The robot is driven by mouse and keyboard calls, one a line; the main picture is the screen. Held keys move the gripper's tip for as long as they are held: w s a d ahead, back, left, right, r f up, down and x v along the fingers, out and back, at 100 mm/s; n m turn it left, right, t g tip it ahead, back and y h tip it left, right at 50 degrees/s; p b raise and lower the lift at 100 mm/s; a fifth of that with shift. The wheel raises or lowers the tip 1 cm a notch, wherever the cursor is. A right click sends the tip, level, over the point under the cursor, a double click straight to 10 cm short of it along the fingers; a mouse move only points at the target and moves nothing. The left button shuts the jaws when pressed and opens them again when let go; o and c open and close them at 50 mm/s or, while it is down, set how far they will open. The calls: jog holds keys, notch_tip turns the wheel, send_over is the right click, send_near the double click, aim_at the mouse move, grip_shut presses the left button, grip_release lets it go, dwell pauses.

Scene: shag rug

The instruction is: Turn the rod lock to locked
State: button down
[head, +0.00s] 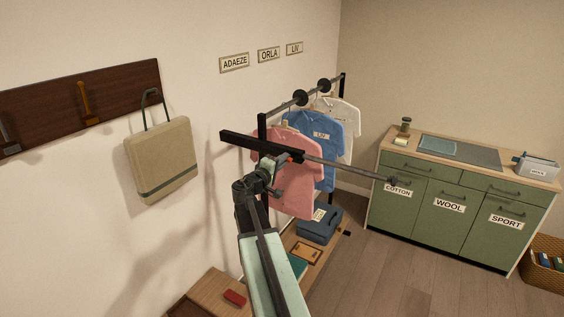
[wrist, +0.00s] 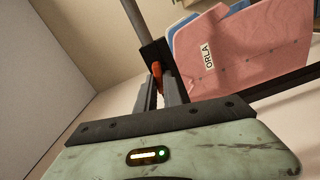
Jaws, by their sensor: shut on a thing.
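The rod lock shows as a small orange-red lever (head: 298,157) beside the black bracket where the grey rod (head: 345,169) begins. In the wrist view the lever (wrist: 157,70) stands between the two fingers, next to the black bracket (wrist: 154,52). My gripper (head: 288,161) is shut on the lever; its fingers (wrist: 158,84) hide the lower part. The rod (wrist: 132,14) runs up and away in the wrist view. Whether the lever stands at locked or unlocked cannot be told from these frames.
A pink shirt (head: 284,185) labelled ORLA in the wrist view (wrist: 240,55) hangs close by the bracket. Blue (head: 322,130) and white (head: 346,115) shirts hang behind. A bench (head: 226,285) stands below; a green cabinet (head: 440,225) stands right. Open floor lies between.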

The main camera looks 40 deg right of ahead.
jog(key=shift+d+n, duration=0.1)
jog(key=shift+n, duration=1)
jog(key=c, duration=1.5)
grip_release()
jog(key=shift+d, duration=0.1)
jog(key=shift+a, duration=0.2)
jog(key=v, duration=0.7)
jog(key=shift+s+a, duration=0.1)
jog(key=shift+a, duration=0.2)
